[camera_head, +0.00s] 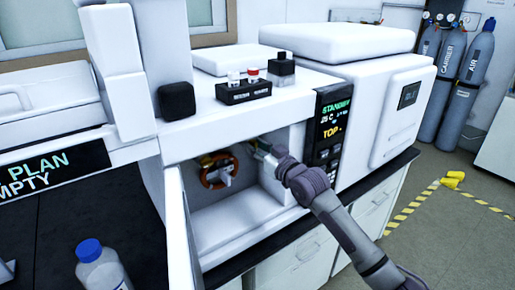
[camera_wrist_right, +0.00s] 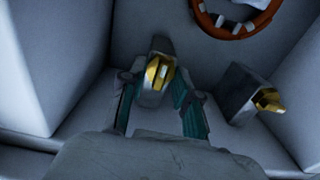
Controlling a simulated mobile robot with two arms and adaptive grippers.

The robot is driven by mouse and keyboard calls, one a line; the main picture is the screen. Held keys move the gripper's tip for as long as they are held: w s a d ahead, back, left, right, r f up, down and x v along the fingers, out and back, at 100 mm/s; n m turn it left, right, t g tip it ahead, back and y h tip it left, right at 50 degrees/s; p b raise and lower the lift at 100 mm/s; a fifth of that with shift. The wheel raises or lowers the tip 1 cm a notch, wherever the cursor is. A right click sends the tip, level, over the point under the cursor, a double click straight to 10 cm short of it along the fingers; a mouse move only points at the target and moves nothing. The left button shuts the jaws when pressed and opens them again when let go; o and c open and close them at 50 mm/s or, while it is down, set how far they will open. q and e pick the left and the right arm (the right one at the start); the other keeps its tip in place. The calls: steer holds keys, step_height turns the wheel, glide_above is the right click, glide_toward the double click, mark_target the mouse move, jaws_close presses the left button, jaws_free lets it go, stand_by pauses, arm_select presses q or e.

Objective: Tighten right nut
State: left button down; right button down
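The right nut, a gold nut (camera_wrist_right: 157,72) on a grey block, stands between the fingers of my right gripper (camera_wrist_right: 155,88) in the right wrist view. The fingers are apart, one on each side of it; I cannot tell whether they touch it. A second gold nut (camera_wrist_right: 268,100) on another grey block is to the right in that view. In the head view my right gripper (camera_head: 262,150) reaches into the open oven, right of the orange column ring (camera_head: 205,183); the nuts cannot be made out there. The ring also shows in the wrist view (camera_wrist_right: 206,22). My left gripper is not in view.
The oven walls (camera_wrist_right: 60,60) close in around the gripper. The oven door (camera_head: 180,225) stands open at the left. A vial rack (camera_head: 243,93) sits on top of the instrument. A blue-capped bottle (camera_head: 100,270) stands at the lower left. Gas cylinders (camera_head: 460,95) stand far right.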

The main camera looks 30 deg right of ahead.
steer(key=m+p, duration=0.3)
steer(key=shift+r, duration=0.2)
steer(key=m+p, duration=0.3)
steer(key=m, duration=0.2)
steer(key=shift+d+f, duration=0.1)
steer(key=m+p, duration=0.2)
steer(key=m, duration=0.3)
steer(key=shift+f, duration=0.1)
steer(key=shift+f+m+p, duration=0.1)
steer(key=shift+m+p, duration=0.75)
steer(key=shift+m, duration=1.65)
steer(key=c, duration=1.2)
jaws_free()
steer(key=shift+d, duration=0.1)
steer(key=shift+f, duration=0.1)
